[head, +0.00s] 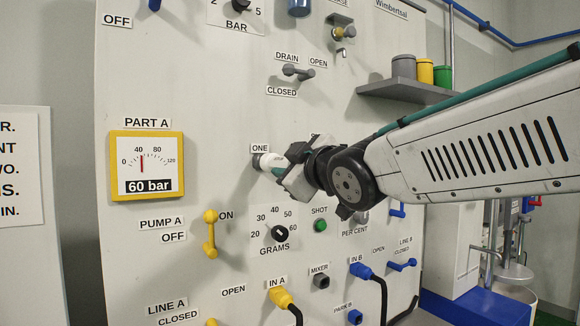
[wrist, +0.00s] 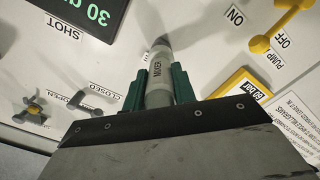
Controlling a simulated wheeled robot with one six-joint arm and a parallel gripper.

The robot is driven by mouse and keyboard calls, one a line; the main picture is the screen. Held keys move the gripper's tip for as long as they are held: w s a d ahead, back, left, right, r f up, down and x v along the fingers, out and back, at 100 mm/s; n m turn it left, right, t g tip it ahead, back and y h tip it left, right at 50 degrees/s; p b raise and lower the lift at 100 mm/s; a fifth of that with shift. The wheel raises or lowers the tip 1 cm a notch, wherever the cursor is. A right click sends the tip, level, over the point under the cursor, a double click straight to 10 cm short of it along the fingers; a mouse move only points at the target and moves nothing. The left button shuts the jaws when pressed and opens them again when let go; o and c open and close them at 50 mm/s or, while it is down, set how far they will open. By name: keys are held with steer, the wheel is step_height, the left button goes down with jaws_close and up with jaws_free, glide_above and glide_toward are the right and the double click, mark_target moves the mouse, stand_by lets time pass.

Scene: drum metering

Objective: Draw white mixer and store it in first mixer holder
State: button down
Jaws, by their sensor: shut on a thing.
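My gripper (head: 279,165) is shut on the white mixer (head: 266,161), just below and right of the label ONE (head: 259,148) on the panel. In the wrist view, the green fingers of my gripper (wrist: 159,88) stand on both sides of the mixer (wrist: 160,70), which carries the word MIXER. Its far end points at the panel. The first mixer holder is largely hidden by the mixer and gripper, and I cannot tell how far the mixer sits in it. The grey MIXER port (head: 321,281) lies lower on the panel.
The drain lever (head: 298,72) sticks out above my gripper. The yellow pump A lever (head: 211,234), grams knob (head: 280,233) and green shot button (head: 320,225) are below. Yellow (head: 284,298) and blue (head: 362,270) hose plugs stick out lower down. A shelf (head: 410,88) holds three cups.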

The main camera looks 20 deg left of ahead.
steer(key=shift+x, duration=0.9)
steer(key=c, duration=1.1)
jaws_free()
steer(key=shift+o, duration=0.2)
steer(key=v, duration=0.7)
steer(key=shift+s+d, duration=0.25)
steer(key=shift+d, duration=0.1)
